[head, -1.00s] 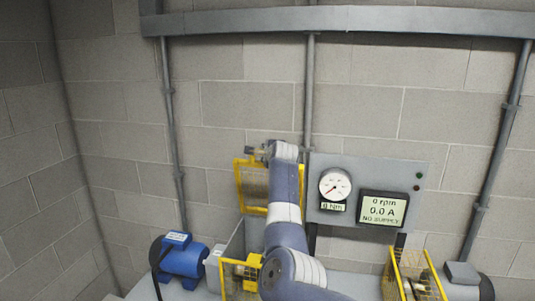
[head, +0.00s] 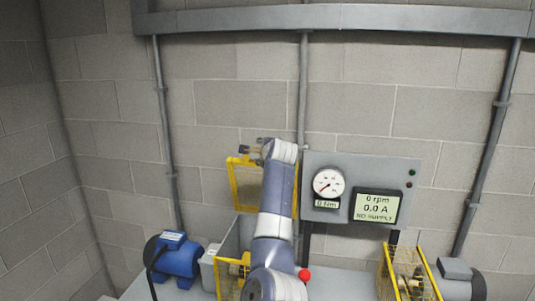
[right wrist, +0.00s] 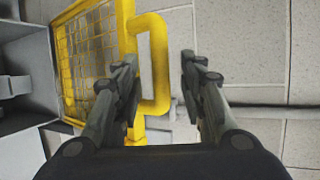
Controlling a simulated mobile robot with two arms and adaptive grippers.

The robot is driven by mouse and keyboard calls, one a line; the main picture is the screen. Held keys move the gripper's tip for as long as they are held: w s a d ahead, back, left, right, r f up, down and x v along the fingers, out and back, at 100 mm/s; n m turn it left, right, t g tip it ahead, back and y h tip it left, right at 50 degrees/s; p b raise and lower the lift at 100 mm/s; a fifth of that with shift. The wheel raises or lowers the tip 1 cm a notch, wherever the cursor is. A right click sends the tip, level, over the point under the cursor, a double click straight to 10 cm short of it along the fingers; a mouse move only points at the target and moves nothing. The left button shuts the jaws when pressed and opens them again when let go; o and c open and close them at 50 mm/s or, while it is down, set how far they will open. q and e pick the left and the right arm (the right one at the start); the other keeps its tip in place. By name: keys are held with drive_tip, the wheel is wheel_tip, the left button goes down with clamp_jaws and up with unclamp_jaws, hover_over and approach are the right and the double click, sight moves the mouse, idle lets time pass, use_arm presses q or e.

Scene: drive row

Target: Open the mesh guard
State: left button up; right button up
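The mesh guard (head: 233,189) is a yellow frame with wire mesh. In the head view its panel stands raised and upright against the wall, left of my right arm. In the right wrist view the mesh panel (right wrist: 92,55) fills the upper left, with a yellow D-shaped handle (right wrist: 162,60) on its edge. My right gripper (head: 250,149) is at the top of the panel. In the right wrist view its fingers (right wrist: 160,85) are wide apart, with the handle's bar in the gap between them; I see no clear contact. My left gripper is out of view.
A blue motor (head: 178,257) stands at left. A grey panel with a gauge (head: 328,184) and a display (head: 376,206) reading 0 rpm, 0.0 A, NO SUPPLY stands right of my arm. A red knob (head: 304,274) and another yellow guard (head: 388,272) are at lower right.

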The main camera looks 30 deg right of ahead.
drive_tip(key=v, duration=0.7)
drive_tip(key=shift+s, duration=0.2)
drive_tip(key=shift+a, duration=0.1)
